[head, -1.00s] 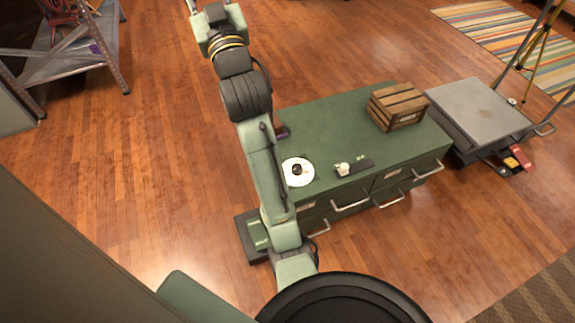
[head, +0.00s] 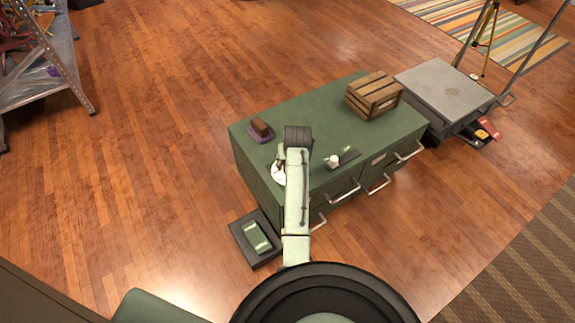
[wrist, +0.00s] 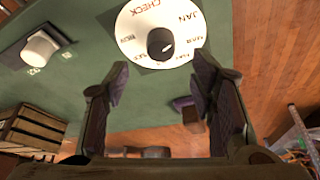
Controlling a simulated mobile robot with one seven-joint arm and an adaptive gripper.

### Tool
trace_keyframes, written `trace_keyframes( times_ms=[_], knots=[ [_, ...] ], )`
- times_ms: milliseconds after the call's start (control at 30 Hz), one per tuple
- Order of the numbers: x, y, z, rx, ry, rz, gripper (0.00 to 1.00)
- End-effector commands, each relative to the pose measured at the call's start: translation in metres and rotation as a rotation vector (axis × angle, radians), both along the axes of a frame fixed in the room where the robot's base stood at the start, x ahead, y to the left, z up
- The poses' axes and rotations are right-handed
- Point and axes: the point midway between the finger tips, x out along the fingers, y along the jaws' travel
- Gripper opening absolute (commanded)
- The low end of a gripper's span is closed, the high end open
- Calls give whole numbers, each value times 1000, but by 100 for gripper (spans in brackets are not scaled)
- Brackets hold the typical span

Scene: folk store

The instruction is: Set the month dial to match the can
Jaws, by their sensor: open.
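The month dial (wrist: 135,48) is a white disc with a black knob (wrist: 160,43) at its centre, lying on the green cabinet top. JAN and CHECK read in red on its rim; other words are too small or turned to read. In the head view the dial (head: 278,174) is partly hidden by my arm. A white cylinder (wrist: 40,48), likely the can, is on a dark plate left of the dial; it also shows in the head view (head: 333,161). No month is legible on it. My gripper (wrist: 160,68) is open, its fingers spread below the knob in the picture, apparently empty.
A wooden crate (head: 374,96) sits at the cabinet's far right. A brown block on a purple base (head: 261,131) stands at the left corner. Drawer handles (head: 345,193) stick out in front. A dark tray (head: 244,240) is on the floor. A grey platform (head: 444,88) adjoins at right.

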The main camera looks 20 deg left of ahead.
Motion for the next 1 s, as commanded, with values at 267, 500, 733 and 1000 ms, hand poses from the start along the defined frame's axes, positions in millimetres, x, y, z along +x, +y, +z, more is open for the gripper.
trace_keyframes(
  times_ms=[267,500,733,1000],
  knots=[
    [17,11,-47,0,-1,1,51],
    [24,14,-64,0,-3,1,51],
    [25,14,-66,1,-4,1,51],
    [24,14,-66,2,-4,1,36]
  ],
)
